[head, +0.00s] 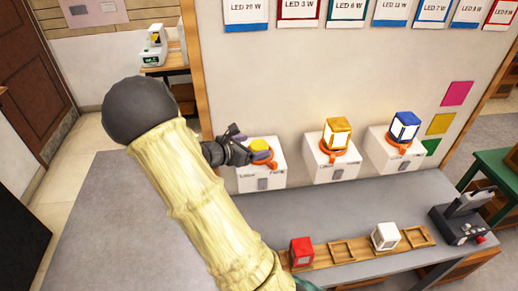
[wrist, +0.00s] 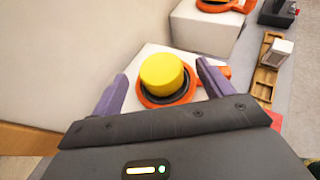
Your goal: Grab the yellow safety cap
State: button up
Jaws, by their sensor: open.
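The yellow safety cap (wrist: 163,73) is a round yellow piece in a dark ring inside an orange holder (wrist: 146,99), on top of a white box (wrist: 158,51). In the head view the cap (head: 260,144) sits on the leftmost white box (head: 262,181). My gripper (wrist: 157,88) is open, with its purple fingers apart on either side of the cap. I cannot tell whether the fingers touch it. In the head view my gripper (head: 240,138) is at the left of that box, and part of the box is hidden behind it.
Two more white boxes to the right carry a yellow lamp cube (head: 337,134) and a blue one (head: 404,127). A wooden rack (head: 342,252) in front holds a red cube (head: 301,251) and a white cube (head: 385,236). A wall panel (head: 290,62) stands behind.

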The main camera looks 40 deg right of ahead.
aim_at(259, 145)
jog(key=p+x, duration=0.1)
jog(key=x, duration=0.3)
jog(key=shift+w+d+f+p, duration=0.1)
jog(key=shift+d+f+p, duration=0.05)
jog(key=shift+d+p, duration=0.15)
jog(key=shift+a, duration=0.1)
jog(key=shift+c, duration=0.5)
jog(key=c, duration=1)
